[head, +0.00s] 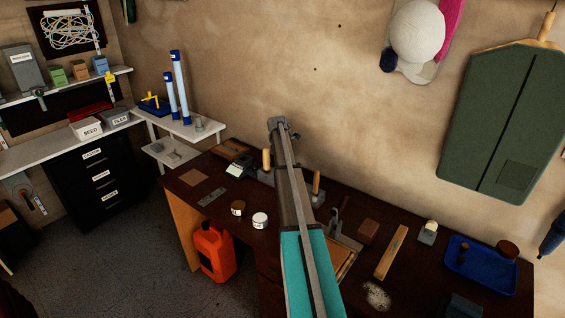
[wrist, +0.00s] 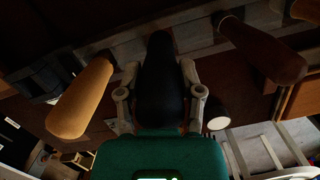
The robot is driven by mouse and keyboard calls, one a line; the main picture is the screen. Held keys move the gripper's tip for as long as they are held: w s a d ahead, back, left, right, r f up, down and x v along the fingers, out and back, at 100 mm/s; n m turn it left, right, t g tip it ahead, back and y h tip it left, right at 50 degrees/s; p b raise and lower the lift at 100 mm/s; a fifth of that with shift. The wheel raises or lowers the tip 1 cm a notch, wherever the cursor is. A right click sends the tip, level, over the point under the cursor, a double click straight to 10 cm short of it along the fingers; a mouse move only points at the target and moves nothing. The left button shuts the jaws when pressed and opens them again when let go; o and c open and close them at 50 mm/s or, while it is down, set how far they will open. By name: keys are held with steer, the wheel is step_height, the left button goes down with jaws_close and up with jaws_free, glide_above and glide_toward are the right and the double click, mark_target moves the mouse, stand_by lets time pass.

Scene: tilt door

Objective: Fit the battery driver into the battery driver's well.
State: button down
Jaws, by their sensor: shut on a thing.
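In the wrist view my gripper (wrist: 160,100) is shut on the dark battery driver (wrist: 160,75), with one pale finger on each side of it. The driver's far end lies over or against a dark grey tool rack (wrist: 105,45). I cannot tell whether that end is in a well, as the driver hides the place behind it. In the head view my arm reaches over the dark workbench toward the wall and hides the gripper's fingers and the driver. Part of the rack (head: 266,178) shows beside the arm.
An orange-tan handle (wrist: 82,98) and a brown handle (wrist: 262,50) stand on either side of the driver. On the workbench (head: 220,222) are two jars (head: 259,220), a wooden bar (head: 391,252) and a blue tray (head: 455,268). The wall is close behind.

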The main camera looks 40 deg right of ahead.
steer(key=shift+f+b, duration=0.35)
steer(key=shift+f, duration=0.05)
steer(key=shift+c, duration=0.8)
jaws_free()
steer(key=shift+r, duration=0.1)
steer(key=s+a+m, duration=0.4)
steer(key=s+a, duration=0.2)
steer(key=a, duration=0.8)
steer(key=s+a+m+y, duration=0.1)
steer(key=s+a+m, duration=0.4)
steer(key=a, duration=0.9)
steer(key=s+a+m, duration=0.3)
steer(key=s+a, duration=0.3)
steer(key=a, duration=0.8)
steer(key=s+a+m, duration=0.5)
steer(key=s+a, duration=0.5)
steer(key=s, duration=0.2)
steer(key=shift+s+a+m+y, duration=0.2)
steer(key=shift+a+m+y, duration=0.1)
steer(key=shift+a+m, duration=0.1)
steer(key=shift+d, duration=0.1)
